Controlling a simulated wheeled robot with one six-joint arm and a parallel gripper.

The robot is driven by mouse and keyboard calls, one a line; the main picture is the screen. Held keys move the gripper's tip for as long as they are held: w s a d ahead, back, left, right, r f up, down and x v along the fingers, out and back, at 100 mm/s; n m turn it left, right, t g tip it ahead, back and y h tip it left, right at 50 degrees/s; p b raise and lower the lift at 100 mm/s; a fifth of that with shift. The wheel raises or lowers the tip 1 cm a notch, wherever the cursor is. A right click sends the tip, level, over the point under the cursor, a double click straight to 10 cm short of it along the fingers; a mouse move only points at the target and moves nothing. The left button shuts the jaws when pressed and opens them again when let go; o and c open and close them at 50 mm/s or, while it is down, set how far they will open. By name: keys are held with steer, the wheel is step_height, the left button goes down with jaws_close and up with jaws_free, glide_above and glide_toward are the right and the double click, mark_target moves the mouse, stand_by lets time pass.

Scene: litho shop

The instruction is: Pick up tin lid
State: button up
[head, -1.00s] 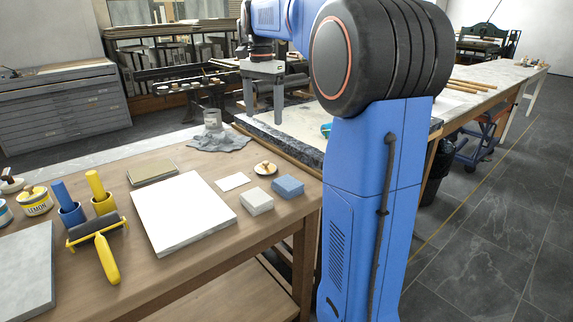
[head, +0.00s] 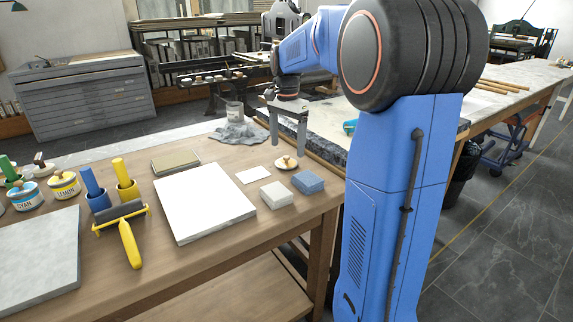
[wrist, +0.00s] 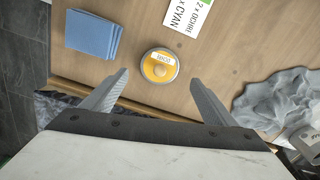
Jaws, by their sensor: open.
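In the wrist view the lid (wrist: 158,66) is round with a grey rim, a yellow-orange top and a label reading OCHRE. My gripper (head: 288,138) is open and empty, fingers pointing down, above the lid. In the wrist view the fingertips of my gripper (wrist: 159,79) stand on either side of the lid, apart from it. Its height above the lid is hard to tell.
A stone-topped bench (head: 332,122) adjoins the table.

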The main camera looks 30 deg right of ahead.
mark_target(286, 157)
steer(key=f, duration=0.5)
steer(key=shift+s+a, duration=0.15)
steer(key=shift+a, duration=0.15)
steer(key=c, duration=1.1)
